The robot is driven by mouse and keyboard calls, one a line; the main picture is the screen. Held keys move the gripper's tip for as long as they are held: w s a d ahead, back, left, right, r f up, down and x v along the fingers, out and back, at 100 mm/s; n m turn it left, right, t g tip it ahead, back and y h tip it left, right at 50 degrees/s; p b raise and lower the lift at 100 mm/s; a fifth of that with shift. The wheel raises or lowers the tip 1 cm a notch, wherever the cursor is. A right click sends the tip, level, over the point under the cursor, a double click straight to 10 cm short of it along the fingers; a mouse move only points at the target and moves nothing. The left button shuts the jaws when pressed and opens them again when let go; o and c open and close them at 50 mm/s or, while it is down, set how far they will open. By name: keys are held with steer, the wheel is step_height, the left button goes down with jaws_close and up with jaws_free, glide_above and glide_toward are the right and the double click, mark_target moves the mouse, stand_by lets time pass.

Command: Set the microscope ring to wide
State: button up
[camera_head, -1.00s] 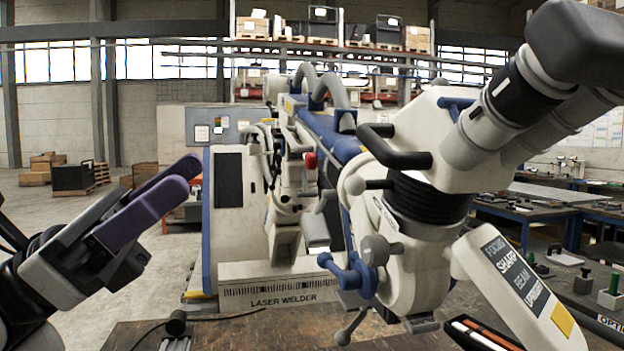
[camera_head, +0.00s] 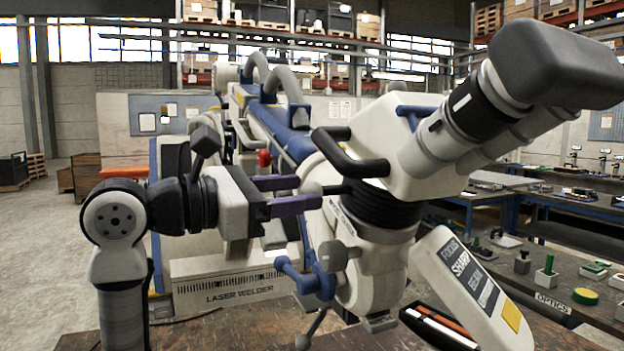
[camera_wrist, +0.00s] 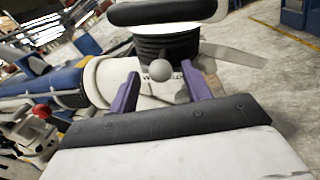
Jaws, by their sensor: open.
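The microscope (camera_head: 405,165) has a black ribbed ring (camera_head: 385,208) below its head. A short lever with a round grey knob (camera_head: 311,189) sticks out from this ring to the left. My gripper (camera_head: 310,193), with purple fingers, is open and level with the knob, the fingertips reaching to either side of it. In the wrist view the ribbed ring (camera_wrist: 167,45) is straight ahead, and the knob (camera_wrist: 160,70) sits between the open fingers of my gripper (camera_wrist: 162,88), with gaps visible on both sides. The ring's markings are too small to read.
A black handle bar (camera_head: 345,150) is just above the ring; it also shows in the wrist view (camera_wrist: 165,12). Grey focus knobs (camera_head: 335,255) and a blue clamp (camera_head: 308,280) are below. The laser welder (camera_head: 230,290) stands behind my gripper.

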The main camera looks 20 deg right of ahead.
mark_target(302, 191)
steer(key=shift+w+d+p, duration=0.15)
steer(key=shift+d, duration=0.7)
steer(key=shift+w+d+p, duration=0.1)
steer(key=shift+d+p, duration=0.05)
steer(key=shift+d, duration=0.65)
jaws_close()
